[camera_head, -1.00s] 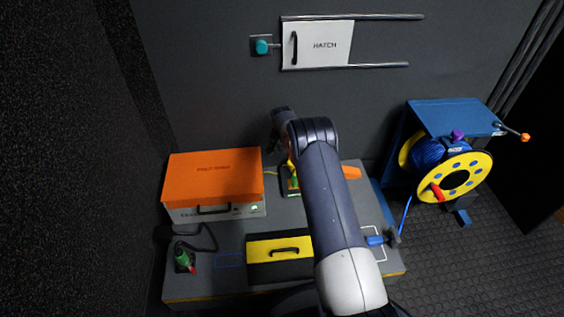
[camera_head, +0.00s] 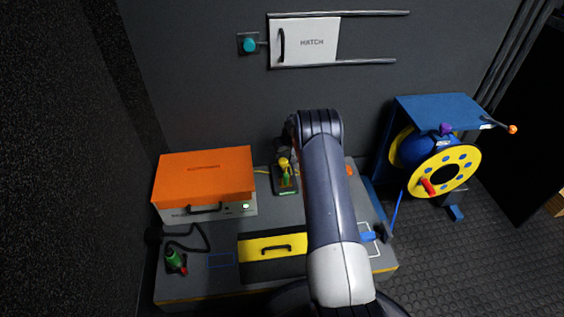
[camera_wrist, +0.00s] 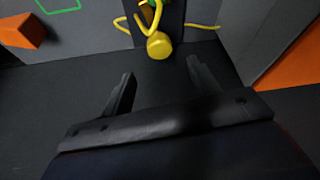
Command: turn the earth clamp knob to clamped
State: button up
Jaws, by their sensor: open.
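The earth clamp knob (camera_head: 284,163) is the small yellow knob on a dark upright mount with green parts, at the back of the bench. It shows in the wrist view (camera_wrist: 159,45) as a rounded yellow knob with yellow cable around its mount. My gripper (camera_wrist: 160,72) is open and empty. In the wrist view the knob lies just beyond the fingertips, roughly centred between them, and no contact shows. In the head view my arm hides most of the gripper, beside and right of the knob. The knob's set position cannot be read.
An orange-lidded case (camera_head: 205,172) stands left of the clamp. A yellow-and-black box (camera_head: 272,249) lies in front. A blue cable reel (camera_head: 440,165) stands right, and a white hatch (camera_head: 305,42) is on the wall. An orange block (camera_wrist: 22,32) shows in the wrist view.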

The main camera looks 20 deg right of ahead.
aim_at(283, 160)
jog(key=b+x, duration=0.3)
jog(key=x, duration=0.4)
jog(key=shift+w+f, duration=0.15)
jog(key=shift+f, duration=0.25)
jog(key=shift+c, duration=0.5)
